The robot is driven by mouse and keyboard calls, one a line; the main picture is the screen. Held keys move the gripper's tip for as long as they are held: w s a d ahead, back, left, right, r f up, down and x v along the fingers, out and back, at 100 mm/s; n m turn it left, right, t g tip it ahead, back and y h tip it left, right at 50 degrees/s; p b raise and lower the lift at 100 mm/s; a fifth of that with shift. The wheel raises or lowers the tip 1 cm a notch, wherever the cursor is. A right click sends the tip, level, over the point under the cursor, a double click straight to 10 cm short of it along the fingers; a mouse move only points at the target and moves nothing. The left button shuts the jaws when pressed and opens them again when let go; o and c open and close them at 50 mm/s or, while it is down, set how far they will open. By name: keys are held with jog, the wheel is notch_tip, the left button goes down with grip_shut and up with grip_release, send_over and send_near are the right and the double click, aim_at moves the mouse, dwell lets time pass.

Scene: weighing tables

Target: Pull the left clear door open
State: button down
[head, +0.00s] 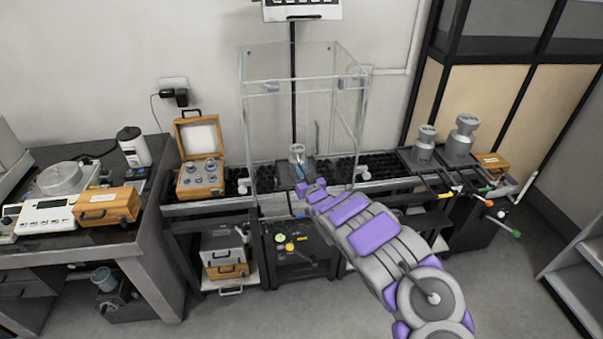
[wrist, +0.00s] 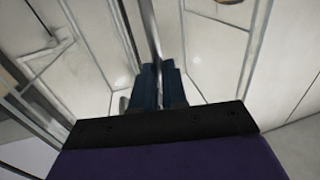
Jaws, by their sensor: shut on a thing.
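The clear case (head: 305,88) stands around a steel weight (head: 297,153) on the middle bench. Its left clear door (head: 268,135) is hard to make out through the transparent panels, and I cannot tell how far it stands open. My gripper (head: 301,193) is low at the front of the case, with my arm reaching in from the lower right. In the wrist view my gripper's blue fingers (wrist: 158,84) are shut on a thin upright metal bar (wrist: 153,35), which looks like the door's edge or handle.
A wooden box of weights (head: 200,178) stands open left of the case. Large steel weights (head: 460,138) and coloured levers (head: 488,203) are on the right. A balance (head: 48,213) sits on the left table. Grey floor (head: 240,315) lies clear in front.

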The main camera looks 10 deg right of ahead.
jog(key=shift+s+a, duration=0.1)
jog(key=shift+a, duration=0.05)
jog(key=s+a+m+g+h+p, duration=0.2)
jog(key=s+a+m+h+p, duration=0.3)
jog(key=a+h, duration=0.3)
jog(key=s+a+m+g+h+p, duration=0.2)
jog(key=s+a+m+h+p, duration=0.2)
jog(key=a, duration=0.6)
jog(key=shift+s+r+m+g+h+p, duration=0.35)
jog(key=shift+s+m+h, duration=0.75)
jog(key=shift+s+h, duration=0.7)
jog(key=shift+w, duration=0.3)
jog(key=c, duration=1.6)
grip_release()
jog(key=o, duration=0.4)
jog(key=shift+w+d+f+h, duration=0.1)
jog(key=shift+w+f+h, duration=0.1)
jog(key=shift+f+h, duration=0.1)
jog(key=shift+o, duration=0.2)
jog(key=shift+s, duration=0.1)
